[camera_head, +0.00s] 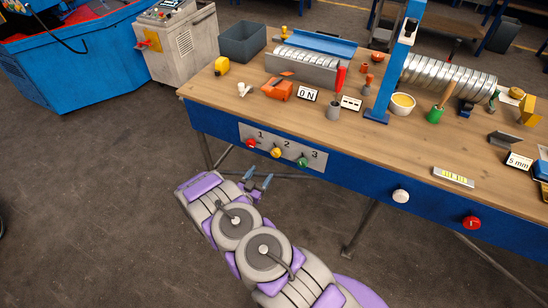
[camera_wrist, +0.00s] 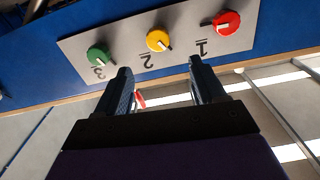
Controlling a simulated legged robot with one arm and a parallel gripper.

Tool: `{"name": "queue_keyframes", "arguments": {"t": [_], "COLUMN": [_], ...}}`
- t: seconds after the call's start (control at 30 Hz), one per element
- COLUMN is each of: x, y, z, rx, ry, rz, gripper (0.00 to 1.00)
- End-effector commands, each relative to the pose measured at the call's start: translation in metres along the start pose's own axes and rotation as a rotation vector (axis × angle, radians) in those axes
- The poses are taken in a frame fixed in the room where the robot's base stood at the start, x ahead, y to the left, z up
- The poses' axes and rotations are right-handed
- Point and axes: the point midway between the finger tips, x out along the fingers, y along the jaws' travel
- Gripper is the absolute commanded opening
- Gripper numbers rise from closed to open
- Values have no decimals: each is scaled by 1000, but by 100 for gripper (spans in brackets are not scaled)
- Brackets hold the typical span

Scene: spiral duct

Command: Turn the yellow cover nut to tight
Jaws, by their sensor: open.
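A grey panel (camera_head: 262,136) on the blue bench front bears a yellow knob (camera_head: 276,152) under the number 2, the only yellow nut-like part on it. In the wrist view the yellow knob (camera_wrist: 157,39) has a dark pointer toward the lower right, and the panel (camera_wrist: 125,35) appears upside down. No "tight" mark can be read. My gripper (camera_head: 259,181) is below and in front of the panel, apart from it. In the wrist view the two fingers of my gripper (camera_wrist: 162,80) stand apart with nothing between them, and the yellow knob lies beyond the gap.
A red knob (camera_head: 251,143) and a green knob (camera_head: 302,162) flank the yellow one closely. A white knob (camera_head: 400,196) and red button (camera_head: 472,222) are farther right on the bench front. The bench top (camera_head: 395,145) is crowded. Floor before the bench is open.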

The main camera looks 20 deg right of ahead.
Motion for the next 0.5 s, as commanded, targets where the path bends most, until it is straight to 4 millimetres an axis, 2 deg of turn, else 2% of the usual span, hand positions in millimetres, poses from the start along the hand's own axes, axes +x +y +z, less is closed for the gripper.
{"name": "queue_keyframes", "arguments": {"t": [0.3, 0.5], "x": [67, 97], "y": [10, 7], "z": [4, 3], "rx": [7, 5], "ry": [-12, -8], "rz": [7, 5], "gripper": [69, 69]}}
